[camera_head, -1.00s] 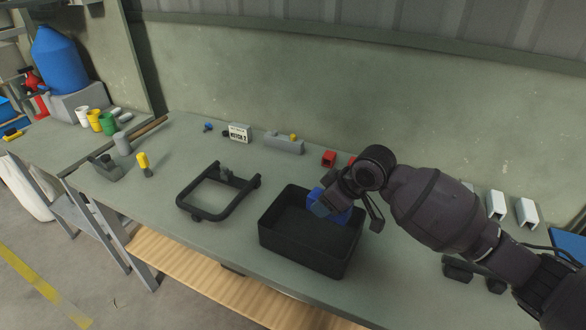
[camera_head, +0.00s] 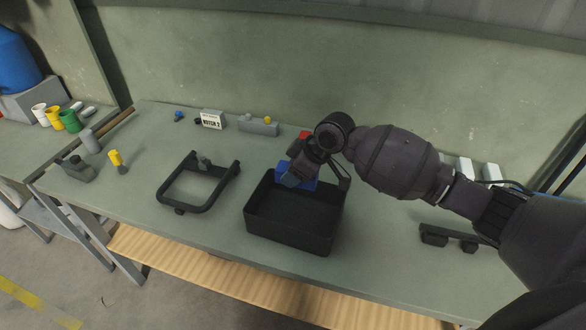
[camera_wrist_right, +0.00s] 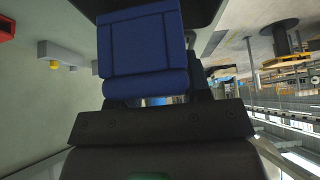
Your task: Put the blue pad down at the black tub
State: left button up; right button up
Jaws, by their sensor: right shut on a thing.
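The black tub (camera_head: 290,232) stands open on the green bench top, near its front edge. My right gripper (camera_head: 306,170) is shut on the blue pad (camera_head: 309,184) and holds it at the tub's far rim. The pad covers part of that rim in the head view; I cannot tell whether it touches the tub. In the right wrist view the blue pad (camera_wrist_right: 143,45) fills the upper middle, in front of my dark gripper parts. The gripping fingertips are mostly hidden. My left gripper is not in view.
A dark U-shaped frame (camera_head: 204,207) lies left of the tub. Behind are a small labelled sign (camera_head: 212,120), a grey block with a yellow knob (camera_head: 258,126) and a red part (camera_head: 298,143). A dark fitting (camera_head: 448,238) lies right of the tub.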

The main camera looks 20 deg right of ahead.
notch_tip(320, 180, down, 3)
jog(key=shift+b, duration=0.45)
jog(key=shift+f+b, duration=1.2)
jog(key=shift+f, duration=1.75)
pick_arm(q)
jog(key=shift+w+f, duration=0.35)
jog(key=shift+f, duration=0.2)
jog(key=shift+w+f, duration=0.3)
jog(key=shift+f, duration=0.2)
pick_arm(e)
jog(key=shift+f, duration=0.35)
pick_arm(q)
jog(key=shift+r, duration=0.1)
pick_arm(e)
jog(key=o, duration=1.4)
jog(key=shift+r, duration=0.15)
